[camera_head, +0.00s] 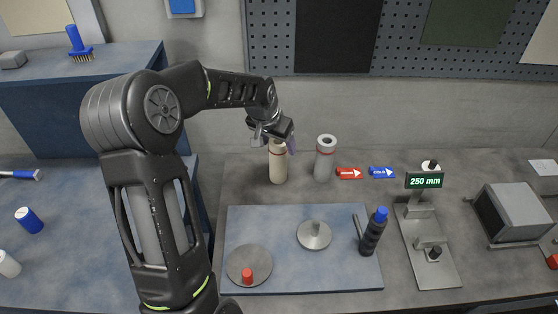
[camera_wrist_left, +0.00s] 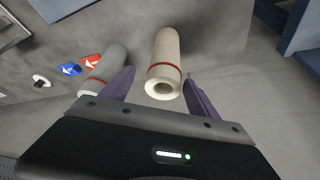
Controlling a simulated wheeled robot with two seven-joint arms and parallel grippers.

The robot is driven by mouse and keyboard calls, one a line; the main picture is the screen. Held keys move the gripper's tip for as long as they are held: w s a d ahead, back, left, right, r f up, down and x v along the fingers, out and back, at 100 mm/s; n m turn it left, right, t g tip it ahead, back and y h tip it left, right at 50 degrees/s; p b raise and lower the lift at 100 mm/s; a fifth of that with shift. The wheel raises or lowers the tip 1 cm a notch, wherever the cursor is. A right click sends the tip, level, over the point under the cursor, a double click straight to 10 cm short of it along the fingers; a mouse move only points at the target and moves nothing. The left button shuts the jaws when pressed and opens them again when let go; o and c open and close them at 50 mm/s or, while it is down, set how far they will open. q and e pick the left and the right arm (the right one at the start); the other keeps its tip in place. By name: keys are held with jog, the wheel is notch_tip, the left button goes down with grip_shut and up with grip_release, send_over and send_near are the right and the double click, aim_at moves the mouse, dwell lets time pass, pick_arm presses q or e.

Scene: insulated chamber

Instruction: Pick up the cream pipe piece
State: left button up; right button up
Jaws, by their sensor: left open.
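The cream pipe piece (camera_head: 278,166) stands upright on the grey bench in the head view, with a red band near its top. In the left wrist view the cream pipe piece (camera_wrist_left: 166,60) shows its hollow end between the fingertips. My left gripper (camera_head: 274,138) is at the pipe's top in the head view, and it partly hides the pipe's upper end. In the left wrist view the left gripper (camera_wrist_left: 160,88) is open, one purple finger on each side of the pipe, with gaps visible. My right gripper is not in view.
A grey pipe (camera_head: 325,160) stands close to the right of the cream one. Red (camera_head: 349,173) and blue (camera_head: 382,172) arrow markers lie beyond it. A blue mat (camera_head: 290,277) with a dark bottle (camera_head: 372,236) lies in front. A pegboard wall (camera_head: 400,50) rises behind.

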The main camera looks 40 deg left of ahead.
aim_at(278, 160)
pick_arm(q)
jog(key=shift+x, duration=0.8)
jog(key=x, duration=0.1)
jog(key=b+x, duration=0.1)
jog(key=x, duration=0.1)
jog(key=b+x, duration=0.1)
jog(key=x, duration=0.1)
jog(key=shift+a+f, duration=0.2)
jog(key=shift+a, duration=0.15)
jog(key=shift+r, duration=0.1)
jog(key=shift+s, duration=0.1)
grip_shut()
dwell(0.3)
